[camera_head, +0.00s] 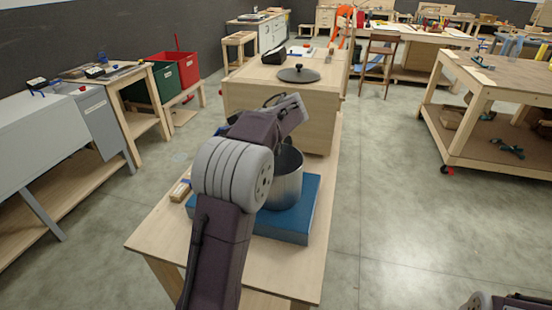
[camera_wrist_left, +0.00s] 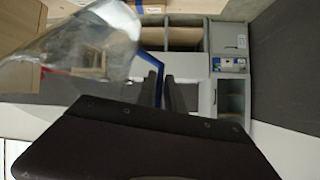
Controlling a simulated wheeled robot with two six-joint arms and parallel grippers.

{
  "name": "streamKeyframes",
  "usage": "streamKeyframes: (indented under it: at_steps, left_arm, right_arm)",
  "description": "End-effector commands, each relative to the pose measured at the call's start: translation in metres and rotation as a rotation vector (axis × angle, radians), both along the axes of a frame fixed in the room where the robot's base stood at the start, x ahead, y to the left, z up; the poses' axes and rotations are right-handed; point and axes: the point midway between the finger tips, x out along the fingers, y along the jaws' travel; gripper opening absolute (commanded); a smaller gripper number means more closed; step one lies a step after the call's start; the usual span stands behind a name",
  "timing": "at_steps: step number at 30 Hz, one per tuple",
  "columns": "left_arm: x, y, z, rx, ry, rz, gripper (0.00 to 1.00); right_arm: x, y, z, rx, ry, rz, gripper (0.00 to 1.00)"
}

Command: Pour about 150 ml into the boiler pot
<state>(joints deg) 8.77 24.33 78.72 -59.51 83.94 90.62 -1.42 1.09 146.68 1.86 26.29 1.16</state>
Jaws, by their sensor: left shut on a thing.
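The boiler pot (camera_head: 286,182) is a metal pot standing upright on a blue block (camera_head: 292,222) on the near wooden table; my left arm hides its left side and much of its opening. My left gripper is above the pot, mostly hidden by its own wrist in the head view. In the left wrist view my left gripper (camera_wrist_left: 166,92) is shut on a blue handle-like part (camera_wrist_left: 152,63). A clear, blurred vessel (camera_wrist_left: 88,42) is beside it at the upper left, tilted in that picture. Its contents cannot be made out. My right gripper is out of view.
A dark lid (camera_head: 298,74) lies on the wooden cabinet (camera_head: 275,100) behind the pot. A small wooden block (camera_head: 180,190) is on the table's left. Workbenches stand left and right, with open floor (camera_head: 400,210) to the right.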

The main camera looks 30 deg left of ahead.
Motion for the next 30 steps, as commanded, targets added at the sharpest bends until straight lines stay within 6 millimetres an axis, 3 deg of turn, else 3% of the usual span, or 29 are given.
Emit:
streamKeyframes:
  at_steps: [5, 10, 14, 20, 21, 24, 30]
  left_arm:
    - [-0.001, 0.002, 0.000, -0.010, -0.003, -0.002, 0.00]
    - [-0.006, 0.012, -0.011, -0.126, -0.018, -0.034, 0.00]
    - [-0.013, 0.023, -0.026, -0.298, -0.042, -0.088, 0.00]
    - [-0.017, 0.029, -0.063, -0.471, -0.077, -0.147, 0.00]
    - [-0.017, 0.029, -0.057, -0.499, -0.084, -0.159, 0.00]
    - [-0.018, 0.029, -0.057, -0.559, -0.101, -0.179, 0.00]
    - [-0.018, 0.029, -0.062, -0.624, -0.119, -0.203, 0.00]
  right_arm:
    - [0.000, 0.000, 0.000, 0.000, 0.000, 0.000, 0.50]
    - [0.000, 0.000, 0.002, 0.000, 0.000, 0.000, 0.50]
    - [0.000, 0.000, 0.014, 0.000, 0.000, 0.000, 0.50]
    - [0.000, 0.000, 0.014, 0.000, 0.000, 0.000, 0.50]
    - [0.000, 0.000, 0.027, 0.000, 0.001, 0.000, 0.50]
    - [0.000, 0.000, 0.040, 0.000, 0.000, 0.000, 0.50]
    - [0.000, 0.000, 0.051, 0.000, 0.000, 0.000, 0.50]
